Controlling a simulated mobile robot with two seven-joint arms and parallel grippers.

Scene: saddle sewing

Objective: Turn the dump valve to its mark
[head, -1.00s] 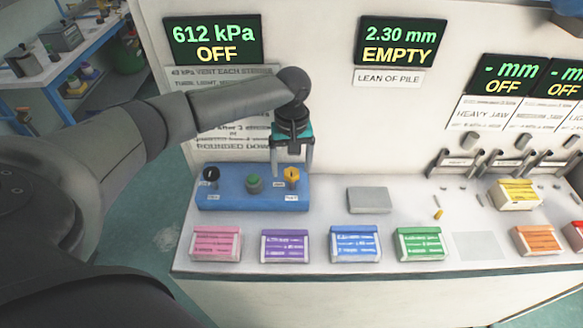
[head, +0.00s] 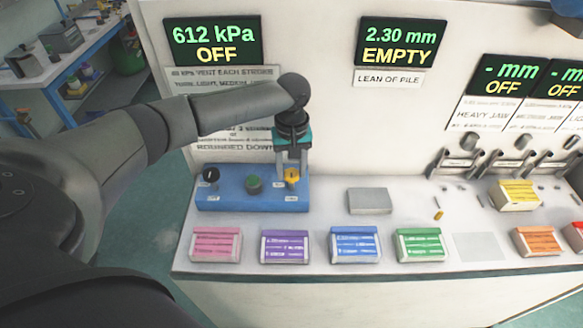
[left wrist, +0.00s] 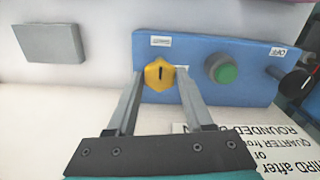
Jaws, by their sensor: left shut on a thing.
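A yellow knob (head: 292,176) with a dark pointer line sits at the right end of a blue panel (head: 230,200). I take it as the dump valve; its small label is too blurred to read. In the left wrist view the yellow knob (left wrist: 159,74) lies between my two fingers, its pointer line roughly upright in the picture. My left gripper (head: 291,170) points down from above and is shut on the knob; its fingertips also show in the left wrist view (left wrist: 161,72). My right gripper is not in view.
A green button (head: 253,183) and a black knob (head: 210,175) share the panel. Screens above read 612 kPa OFF (head: 213,42) and 2.30 mm EMPTY (head: 402,44). A grey block (head: 368,200) and several coloured packs, one purple (head: 285,246), lie on the white bench.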

